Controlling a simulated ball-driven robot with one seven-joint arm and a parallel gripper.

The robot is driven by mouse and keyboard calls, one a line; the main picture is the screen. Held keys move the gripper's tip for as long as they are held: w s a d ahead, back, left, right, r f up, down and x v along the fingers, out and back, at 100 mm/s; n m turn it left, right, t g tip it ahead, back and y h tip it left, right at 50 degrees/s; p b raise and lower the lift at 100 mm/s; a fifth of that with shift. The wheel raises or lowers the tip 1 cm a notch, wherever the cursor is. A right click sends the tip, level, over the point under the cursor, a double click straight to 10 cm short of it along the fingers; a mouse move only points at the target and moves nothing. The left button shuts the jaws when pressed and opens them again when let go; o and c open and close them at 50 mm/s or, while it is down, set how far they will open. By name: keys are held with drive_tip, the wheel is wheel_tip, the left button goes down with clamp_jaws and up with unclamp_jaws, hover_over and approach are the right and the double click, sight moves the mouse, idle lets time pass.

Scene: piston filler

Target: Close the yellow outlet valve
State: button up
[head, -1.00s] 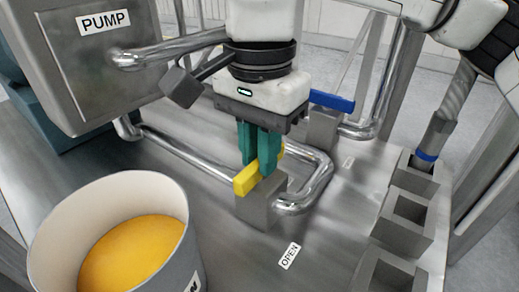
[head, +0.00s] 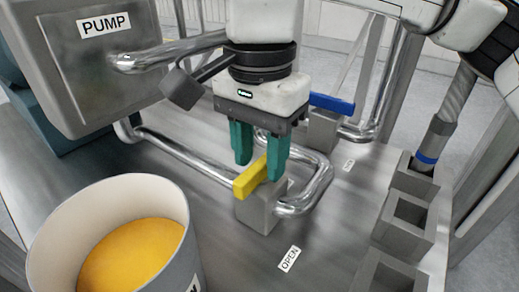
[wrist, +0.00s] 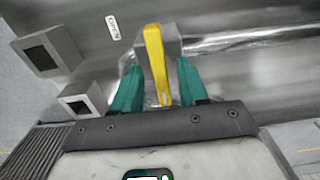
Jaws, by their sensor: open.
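The yellow outlet valve handle (head: 252,178) is a bar on a grey block (head: 262,208), running from lower left to upper right in the head view. In the wrist view the yellow handle (wrist: 156,60) lies between my fingers, with a gap on each side. My gripper (head: 260,158) is open and points down at the handle's far part; it also shows in the wrist view (wrist: 158,80). The right finger hides part of the handle's far end in the head view. An OPEN label (head: 289,258) is on the table in front of the valve.
A blue valve handle (head: 332,102) is behind to the right. Bent steel pipes (head: 318,185) run close beside the yellow valve. A container of orange liquid (head: 45,240) is front left, the PUMP box (head: 95,70) back left, and grey square holders (head: 403,224) at right.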

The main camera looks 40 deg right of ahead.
sight(260, 163)
wheel_tip(260, 163, up, 11)
idle(0.4)
drive_tip(key=shift+f, duration=0.15)
idle(0.4)
